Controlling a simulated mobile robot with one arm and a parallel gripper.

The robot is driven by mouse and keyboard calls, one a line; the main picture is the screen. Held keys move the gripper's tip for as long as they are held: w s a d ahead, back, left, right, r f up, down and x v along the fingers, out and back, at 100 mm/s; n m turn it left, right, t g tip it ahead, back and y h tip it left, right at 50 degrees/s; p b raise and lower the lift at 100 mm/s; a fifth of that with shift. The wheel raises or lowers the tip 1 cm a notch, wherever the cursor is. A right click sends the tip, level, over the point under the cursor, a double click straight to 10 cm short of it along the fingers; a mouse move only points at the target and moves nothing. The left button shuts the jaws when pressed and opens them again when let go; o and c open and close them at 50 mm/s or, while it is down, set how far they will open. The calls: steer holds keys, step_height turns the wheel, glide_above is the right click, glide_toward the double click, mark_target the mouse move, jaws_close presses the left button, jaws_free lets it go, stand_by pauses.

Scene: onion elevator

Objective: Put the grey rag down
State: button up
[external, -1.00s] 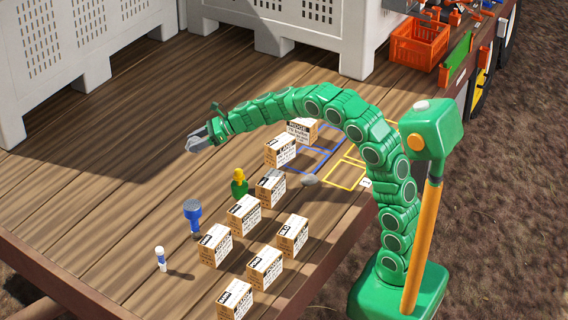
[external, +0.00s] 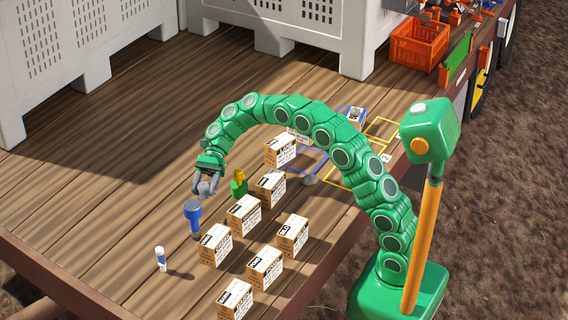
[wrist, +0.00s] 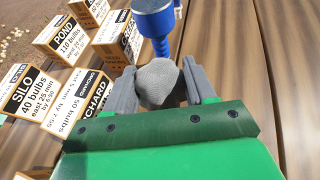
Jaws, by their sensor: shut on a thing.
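My gripper (external: 206,188) hangs pointing down over the wooden deck, just behind the blue round-headed object (external: 193,212). In the wrist view my gripper (wrist: 165,88) is shut on the grey rag (wrist: 158,80), a bunched, rounded lump between its two grey fingers. In the external view the rag is hard to tell from the grey fingers. The blue object also shows in the wrist view (wrist: 154,18), just beyond the rag. I cannot tell whether the rag touches the deck.
Several labelled cartons (external: 243,215) stand right of my gripper. A green and yellow figure (external: 239,185) stands close by; a white and blue tube (external: 161,258) stands front left. A grey lump (external: 309,180) lies near blue and yellow outlines. The left deck (external: 100,190) is clear.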

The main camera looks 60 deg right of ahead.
mark_target(213, 214)
steer(key=shift+s+d+f+n+g, duration=0.3)
steer(key=shift+s+f+g, duration=0.1)
steer(key=shift+f, duration=0.25)
steer(key=shift+s+d+f+n+g, duration=0.25)
steer(key=shift+s+f+n+g, duration=0.1)
steer(key=shift+f, duration=0.3)
steer(key=shift+t, duration=0.25)
steer(key=shift+f, duration=3.15)
steer(key=shift+f, duration=0.6)
steer(key=o, duration=1.1)
